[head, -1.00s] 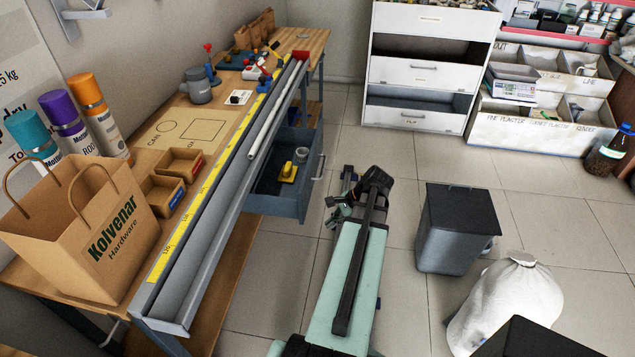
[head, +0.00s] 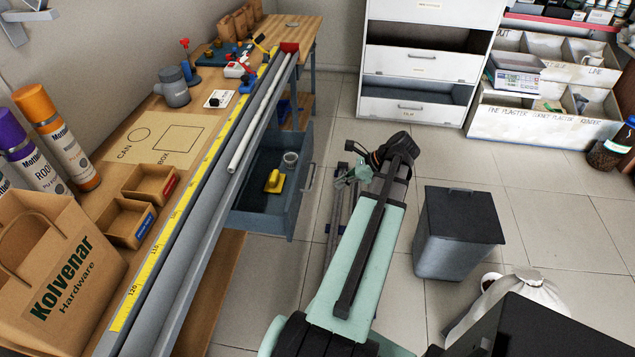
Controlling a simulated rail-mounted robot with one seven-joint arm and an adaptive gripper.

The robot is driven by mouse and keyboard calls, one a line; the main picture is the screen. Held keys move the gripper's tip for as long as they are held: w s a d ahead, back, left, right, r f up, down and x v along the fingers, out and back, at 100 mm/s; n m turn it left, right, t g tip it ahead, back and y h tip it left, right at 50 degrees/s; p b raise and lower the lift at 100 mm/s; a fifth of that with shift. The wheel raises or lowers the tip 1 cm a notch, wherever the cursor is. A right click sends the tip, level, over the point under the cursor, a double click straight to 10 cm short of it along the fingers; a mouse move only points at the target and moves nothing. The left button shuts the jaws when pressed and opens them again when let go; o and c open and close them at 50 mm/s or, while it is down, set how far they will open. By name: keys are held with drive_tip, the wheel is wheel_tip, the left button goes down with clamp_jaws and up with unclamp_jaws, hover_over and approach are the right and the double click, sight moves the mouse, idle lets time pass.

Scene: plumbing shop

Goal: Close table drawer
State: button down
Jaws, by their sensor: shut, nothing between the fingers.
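The grey-blue table drawer (head: 262,218) hangs open under the right side of the workbench, pulled out toward the aisle. Inside it lie a yellow tool (head: 273,181) and a small grey cup-like item (head: 290,158). The drawer's handle (head: 310,176) is on its outer front, facing right. My gripper (head: 350,172) is at the far end of my arm, right of the drawer front and apart from it. Its fingers look small and dark, partly hidden by the wrist; they are closed with nothing held.
The workbench (head: 290,35) carries a metal rail with a yellow ruler (head: 160,250), small cardboard bins (head: 125,222) and a paper bag (head: 70,265). A grey bin (head: 458,235) and a white sack (head: 520,305) stand right of my arm. Floor is clear beyond the drawer.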

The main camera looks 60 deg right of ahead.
sight(298, 198)
drive_tip(key=x, duration=0.4)
drive_tip(key=r+x, duration=0.1)
drive_tip(key=x, duration=0.3)
drive_tip(key=w+a+p+x, duration=0.1)
drive_tip(key=x, duration=0.3)
drive_tip(key=shift+w+r, duration=0.1)
drive_tip(key=shift+r, duration=0.2)
drive_tip(key=shift+w+a, duration=0.15)
drive_tip(key=shift+w, duration=0.4)
